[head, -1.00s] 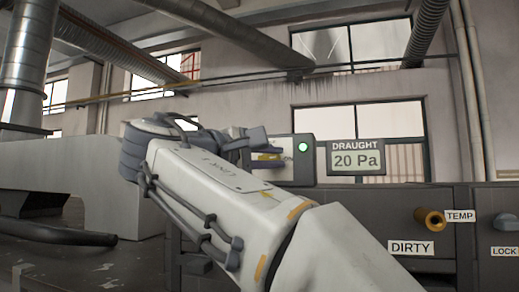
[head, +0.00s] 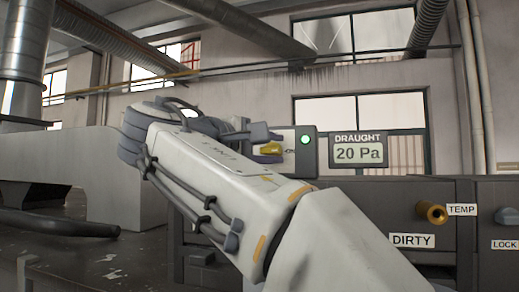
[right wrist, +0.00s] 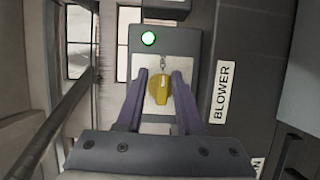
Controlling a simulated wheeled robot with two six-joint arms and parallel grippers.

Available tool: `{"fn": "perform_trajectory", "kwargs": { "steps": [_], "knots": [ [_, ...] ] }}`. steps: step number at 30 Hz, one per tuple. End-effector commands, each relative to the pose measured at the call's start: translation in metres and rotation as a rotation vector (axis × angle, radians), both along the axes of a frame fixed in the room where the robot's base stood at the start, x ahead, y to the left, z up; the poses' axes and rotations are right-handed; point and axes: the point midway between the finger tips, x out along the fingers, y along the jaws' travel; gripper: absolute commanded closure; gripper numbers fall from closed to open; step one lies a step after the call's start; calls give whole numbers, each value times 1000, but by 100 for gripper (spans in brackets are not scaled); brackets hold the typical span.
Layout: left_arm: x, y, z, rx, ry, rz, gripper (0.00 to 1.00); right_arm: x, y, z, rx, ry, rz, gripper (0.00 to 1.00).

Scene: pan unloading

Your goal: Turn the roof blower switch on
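The blower switch is a yellow knob (right wrist: 159,89) on a pale plate of a grey box, below a lit green lamp (right wrist: 149,39). In the head view the knob (head: 269,148) shows at the left side of the box (head: 305,165), with the green lamp (head: 305,140) beside it. My right gripper (right wrist: 160,77) has one finger on each side of the knob. The fingers look open, with little room beside the knob; contact cannot be told. The right gripper also shows in the head view (head: 275,147). My left gripper is out of view.
A BLOWER label (right wrist: 221,90) is on the dark panel beside the box. A draught display (head: 359,150) reads 20 Pa. A brass TEMP knob (head: 431,212) and a DIRTY label (head: 411,241) are on the panel at right.

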Motion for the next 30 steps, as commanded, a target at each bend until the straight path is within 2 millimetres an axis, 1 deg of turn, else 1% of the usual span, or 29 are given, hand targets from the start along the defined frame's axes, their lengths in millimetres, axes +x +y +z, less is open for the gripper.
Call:
{"fn": "perform_trajectory", "kwargs": {
  "steps": [1, 7, 11, 14, 19, 24, 27, 30],
  "knots": [
    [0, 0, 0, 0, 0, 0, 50, 4, 3, -5, -5, 11, 5, 52],
    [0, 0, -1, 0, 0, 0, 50, 4, 1, -6, -5, 13, 3, 52],
    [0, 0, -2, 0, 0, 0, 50, -1, 5, -6, -5, 12, 4, 52],
    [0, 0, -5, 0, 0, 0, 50, -12, 13, -6, -4, 9, 4, 52],
    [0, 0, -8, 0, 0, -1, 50, -39, 36, -3, -2, 5, 5, 52],
    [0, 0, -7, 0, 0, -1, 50, -63, 56, -1, -2, 3, 4, 52],
    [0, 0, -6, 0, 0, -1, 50, -72, 65, 0, -2, 1, 4, 52],
    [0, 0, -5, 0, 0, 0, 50, -78, 68, 0, -2, 0, 3, 52]
  ]
}}
